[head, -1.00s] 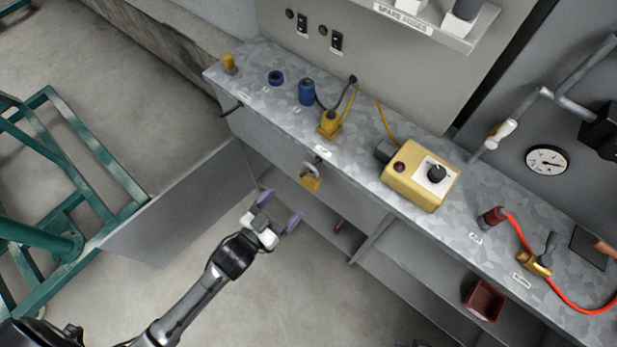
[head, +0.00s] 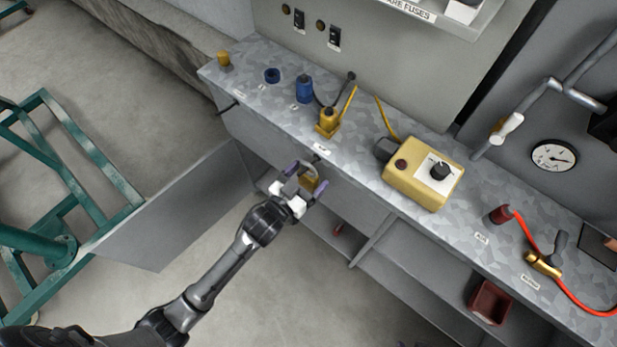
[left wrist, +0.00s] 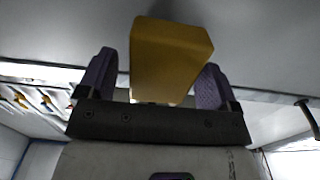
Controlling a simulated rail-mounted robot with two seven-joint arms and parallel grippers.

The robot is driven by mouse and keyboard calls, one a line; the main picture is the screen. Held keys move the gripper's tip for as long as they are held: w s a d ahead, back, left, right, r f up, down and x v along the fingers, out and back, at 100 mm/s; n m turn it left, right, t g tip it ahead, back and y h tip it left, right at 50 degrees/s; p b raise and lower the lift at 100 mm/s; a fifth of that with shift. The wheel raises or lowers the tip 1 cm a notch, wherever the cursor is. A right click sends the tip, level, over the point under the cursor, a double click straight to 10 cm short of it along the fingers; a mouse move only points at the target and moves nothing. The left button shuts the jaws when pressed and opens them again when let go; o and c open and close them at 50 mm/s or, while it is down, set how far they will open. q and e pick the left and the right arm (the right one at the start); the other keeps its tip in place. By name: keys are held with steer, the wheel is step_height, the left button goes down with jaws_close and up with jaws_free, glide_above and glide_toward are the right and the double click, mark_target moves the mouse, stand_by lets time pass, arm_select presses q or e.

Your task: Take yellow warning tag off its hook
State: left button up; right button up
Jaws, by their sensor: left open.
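The hook itself is mostly hidden by the gripper and loop. My right gripper is not in view.
The grey bench top (head: 365,150) carries a yellow control box (head: 422,180), a yellow plug (head: 327,121) and blue fittings (head: 304,88). A dark peg (head: 229,107) juts from the front at left. An open door panel (head: 165,215) stands left of my arm.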

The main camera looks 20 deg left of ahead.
arm_select(q)
steer(key=shift+c, duration=0.4)
steer(key=c, duration=0.9)
steer(key=shift+c, duration=0.3)
steer(key=shift+r, duration=0.1)
